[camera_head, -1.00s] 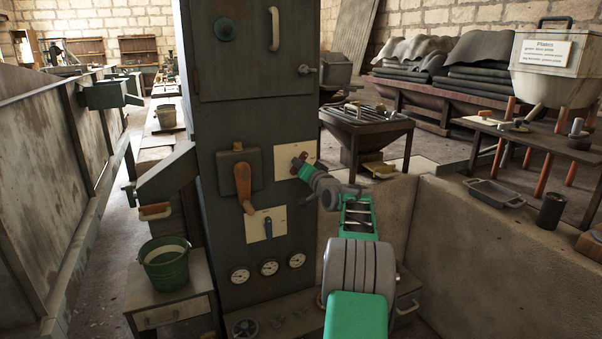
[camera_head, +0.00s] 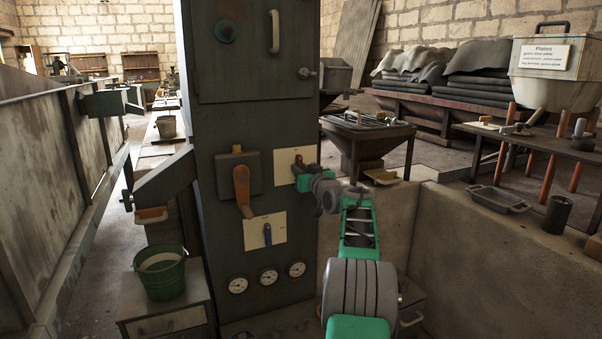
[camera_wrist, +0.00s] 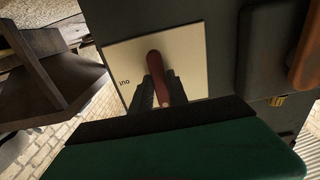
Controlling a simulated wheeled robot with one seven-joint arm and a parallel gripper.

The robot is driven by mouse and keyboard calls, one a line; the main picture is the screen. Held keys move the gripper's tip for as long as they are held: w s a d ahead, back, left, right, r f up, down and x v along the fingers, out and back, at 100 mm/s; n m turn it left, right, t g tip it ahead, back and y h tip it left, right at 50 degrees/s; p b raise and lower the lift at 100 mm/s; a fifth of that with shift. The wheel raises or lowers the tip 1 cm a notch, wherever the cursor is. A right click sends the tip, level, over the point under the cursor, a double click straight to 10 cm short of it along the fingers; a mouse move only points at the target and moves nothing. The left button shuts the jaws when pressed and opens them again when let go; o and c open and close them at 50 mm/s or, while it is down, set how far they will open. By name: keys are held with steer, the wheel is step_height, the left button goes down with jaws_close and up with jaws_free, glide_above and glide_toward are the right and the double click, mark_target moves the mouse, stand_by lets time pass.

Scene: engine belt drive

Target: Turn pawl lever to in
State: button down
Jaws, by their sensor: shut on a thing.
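The pawl lever, a reddish-brown handle (camera_wrist: 158,73), sits on a cream plate (camera_wrist: 192,48) in the wrist view. My gripper (camera_wrist: 162,92) has its two dark fingers on either side of the handle and is shut on it. The plate carries a dark marking near one edge that seems to read "out" upside down. In the head view, my gripper (camera_head: 302,172) is at the cream plate (camera_head: 284,161) on the cabinet front; only a little of the reddish lever shows there, the rest hidden by the gripper.
The dark cabinet (camera_head: 222,112) also bears an orange-brown handle (camera_head: 242,188) left of my gripper, a blue lever (camera_head: 267,233) on a lower plate, and several gauges (camera_head: 268,277). A green bucket (camera_head: 161,272) stands left; a low concrete wall (camera_head: 470,245) lies right.

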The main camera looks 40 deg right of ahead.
steer(key=shift+f, duration=0.1)
stand_by(0.3)
steer(key=c, duration=1.3)
jaws_free()
steer(key=p+v, duration=0.1)
steer(key=v, duration=0.6)
steer(key=shift+s+a, duration=0.15)
steer(key=shift+s, duration=0.25)
